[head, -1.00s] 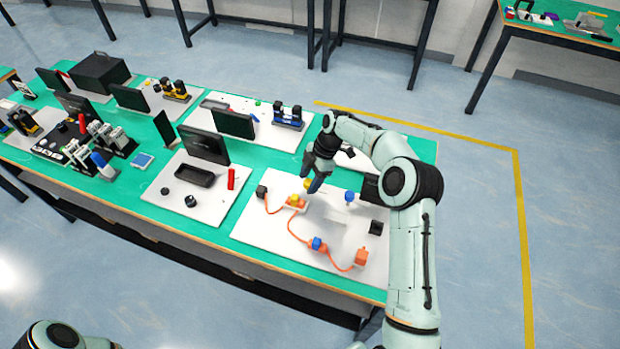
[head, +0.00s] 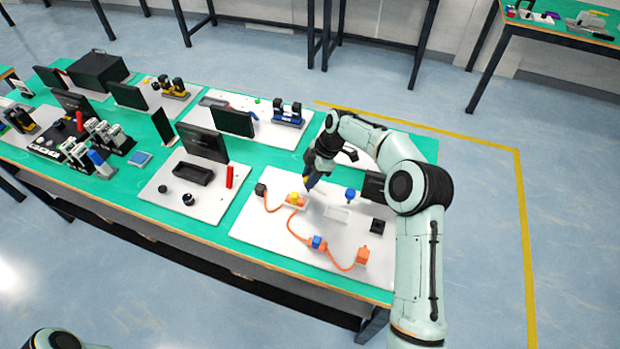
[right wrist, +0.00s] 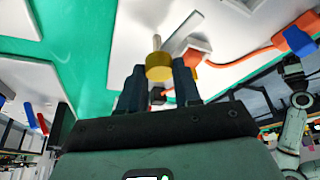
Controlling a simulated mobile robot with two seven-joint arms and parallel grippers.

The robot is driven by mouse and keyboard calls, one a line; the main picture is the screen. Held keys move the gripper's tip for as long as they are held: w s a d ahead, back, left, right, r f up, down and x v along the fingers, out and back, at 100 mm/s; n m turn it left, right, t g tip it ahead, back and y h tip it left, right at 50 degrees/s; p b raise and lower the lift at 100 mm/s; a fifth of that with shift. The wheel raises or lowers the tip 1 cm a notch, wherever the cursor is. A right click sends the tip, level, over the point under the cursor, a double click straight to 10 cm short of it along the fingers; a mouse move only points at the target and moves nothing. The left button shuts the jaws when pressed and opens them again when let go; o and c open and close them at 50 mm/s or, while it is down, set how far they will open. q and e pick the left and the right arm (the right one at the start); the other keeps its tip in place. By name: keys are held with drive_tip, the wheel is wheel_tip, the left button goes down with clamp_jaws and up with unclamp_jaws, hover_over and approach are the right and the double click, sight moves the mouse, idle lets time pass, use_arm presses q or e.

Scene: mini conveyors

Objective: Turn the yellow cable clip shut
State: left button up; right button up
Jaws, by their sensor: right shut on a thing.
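The yellow cable clip (head: 294,197) sits on an orange cable on the white board, near a black block. My right gripper (head: 308,184) is just above and to the right of it in the head view, pointing down. In the right wrist view, its fingers (right wrist: 159,88) are shut on a yellow round knob (right wrist: 158,67) with a pale pin sticking out. An orange block (right wrist: 198,50) on the cable shows beyond the knob, apart from it. Whether the clip is open or shut is too small to tell. My left gripper is not in view.
A blue clip (head: 317,243) and an orange end block (head: 362,256) are farther along the cable. A blue knob (head: 350,193) stands upright on the board to the right. A black block (head: 377,226) lies near the board's right edge. The board's front left is clear.

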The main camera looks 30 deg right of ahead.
drive_tip(key=m+t+b, duration=0.1)
drive_tip(key=m+b, duration=0.1)
drive_tip(key=shift+s+f+m, duration=0.1)
drive_tip(key=shift+s+m, duration=0.05)
drive_tip(key=shift+m, duration=0.25)
drive_tip(key=m+t+h+b, duration=0.1)
drive_tip(key=m+b, duration=0.1)
drive_tip(key=m, duration=0.1)
drive_tip(key=shift+a+m, duration=0.1)
drive_tip(key=shift+m, duration=0.2)
drive_tip(key=m+h+b, duration=0.1)
drive_tip(key=m, duration=0.2)
drive_tip(key=shift+a+t+h+b, duration=0.1)
drive_tip(key=shift+t+h+b, duration=0.2)
drive_tip(key=shift+t+b, duration=0.1)
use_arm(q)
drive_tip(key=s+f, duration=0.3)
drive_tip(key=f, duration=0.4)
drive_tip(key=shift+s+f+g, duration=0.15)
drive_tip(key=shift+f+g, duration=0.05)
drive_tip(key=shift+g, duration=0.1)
use_arm(e)
drive_tip(key=shift+s+m+h, duration=0.1)
drive_tip(key=shift+m+h, duration=0.5)
drive_tip(key=shift+m, duration=1.6)
drive_tip(key=o, duration=1)
drive_tip(key=shift+o, duration=0.2)
